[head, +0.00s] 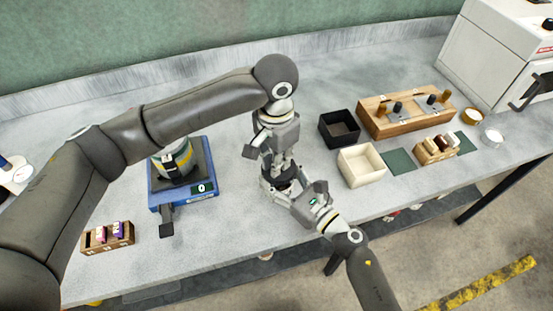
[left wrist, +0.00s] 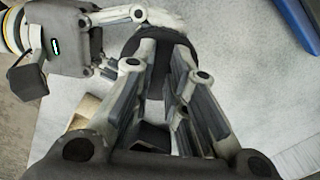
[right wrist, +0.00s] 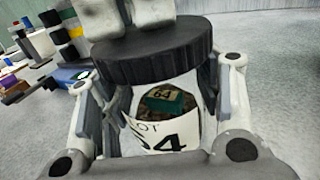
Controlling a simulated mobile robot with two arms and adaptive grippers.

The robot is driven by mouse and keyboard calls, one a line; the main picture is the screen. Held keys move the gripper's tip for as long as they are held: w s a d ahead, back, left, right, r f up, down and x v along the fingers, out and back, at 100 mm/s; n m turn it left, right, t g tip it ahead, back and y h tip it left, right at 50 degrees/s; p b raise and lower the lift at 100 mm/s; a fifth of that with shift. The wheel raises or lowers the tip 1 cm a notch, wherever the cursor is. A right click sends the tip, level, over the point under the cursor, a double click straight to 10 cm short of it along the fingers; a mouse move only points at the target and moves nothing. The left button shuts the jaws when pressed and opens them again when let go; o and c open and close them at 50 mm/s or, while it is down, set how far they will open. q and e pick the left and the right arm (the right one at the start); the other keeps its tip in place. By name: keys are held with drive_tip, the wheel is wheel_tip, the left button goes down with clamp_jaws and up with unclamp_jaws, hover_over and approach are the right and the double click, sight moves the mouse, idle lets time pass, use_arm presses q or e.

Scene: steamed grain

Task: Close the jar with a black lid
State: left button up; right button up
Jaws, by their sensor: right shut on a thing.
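The jar (right wrist: 165,110) is clear with a white label and a partly hidden number. Dark brown contents and a green tag show inside. The black lid (right wrist: 155,52) sits on its mouth and looks level; I cannot tell how tight it is. The lid also shows beneath my left fingers in the left wrist view (left wrist: 165,36). My right gripper (head: 297,200) is shut around the jar's body. My left gripper (head: 280,172) points down from above, its fingertips at the top of the lid, with a gap between them. In the head view the grippers mostly hide the jar.
A small wooden block (head: 108,238) with small purple items lies at the front left. A black box (head: 339,128), a cream box (head: 361,166) and a wooden rack (head: 405,112) stand to the right.

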use_arm(q)
wheel_tip(320, 180, up, 3)
drive_tip(key=shift+r, duration=0.2)
use_arm(e)
drive_tip(key=o, duration=1.5)
drive_tip(key=v, duration=1.2)
